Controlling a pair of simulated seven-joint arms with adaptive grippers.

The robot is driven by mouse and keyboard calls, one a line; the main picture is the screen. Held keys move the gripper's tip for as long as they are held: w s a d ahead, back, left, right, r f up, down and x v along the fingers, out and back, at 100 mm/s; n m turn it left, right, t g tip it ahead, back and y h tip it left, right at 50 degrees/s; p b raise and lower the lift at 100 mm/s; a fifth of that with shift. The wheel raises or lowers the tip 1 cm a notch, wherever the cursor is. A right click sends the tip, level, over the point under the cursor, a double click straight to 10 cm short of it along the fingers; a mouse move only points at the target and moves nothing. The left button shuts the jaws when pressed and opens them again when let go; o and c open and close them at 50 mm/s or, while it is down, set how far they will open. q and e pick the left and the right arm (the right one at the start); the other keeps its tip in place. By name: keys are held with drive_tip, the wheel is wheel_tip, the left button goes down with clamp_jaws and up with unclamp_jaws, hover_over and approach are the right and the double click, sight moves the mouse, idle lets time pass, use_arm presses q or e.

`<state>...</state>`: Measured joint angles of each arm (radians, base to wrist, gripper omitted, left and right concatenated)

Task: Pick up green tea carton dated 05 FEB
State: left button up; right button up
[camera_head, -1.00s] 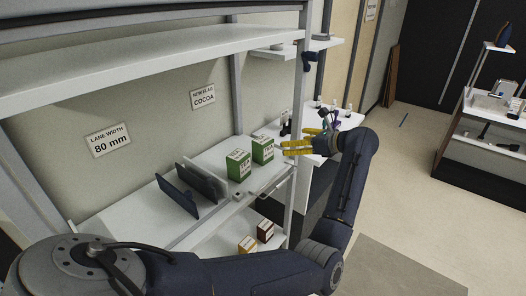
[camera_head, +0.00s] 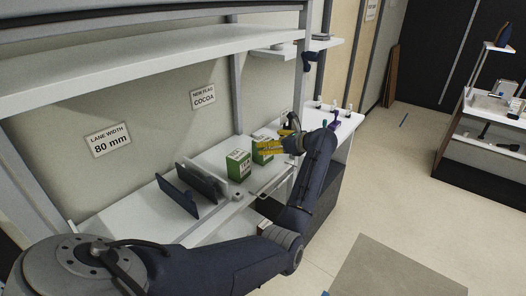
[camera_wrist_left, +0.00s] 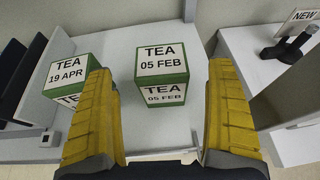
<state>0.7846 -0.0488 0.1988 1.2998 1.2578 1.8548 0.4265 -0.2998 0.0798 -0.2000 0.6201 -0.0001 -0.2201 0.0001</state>
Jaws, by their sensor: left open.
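The green and white tea carton dated 05 FEB (camera_head: 259,161) stands upright on the white shelf. In the left wrist view the same carton (camera_wrist_left: 162,86) lies centred in the gap between the yellow fingers, with clear space on both sides. A like tea carton dated 19 APR (camera_wrist_left: 75,76) stands to its left; it also shows in the head view (camera_head: 239,167). My left gripper (camera_head: 264,148) is open at the 05 FEB carton and partly covers it in the head view. My right gripper is not in view.
Dark upright dividers (camera_head: 178,197) stand on the shelf left of the cartons. A white upper shelf (camera_head: 130,75) runs overhead, and a grey post (camera_head: 302,80) stands near my arm. A white side surface (camera_wrist_left: 252,65) with a dark object lies at right.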

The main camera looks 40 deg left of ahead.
use_arm(q)
drive_tip(key=shift+x, duration=2.6)
drive_tip(key=shift+f, duration=0.1)
drive_tip(key=c, duration=1.3)
drive_tip(key=shift+c, duration=0.2)
drive_tip(key=shift+d, duration=0.1)
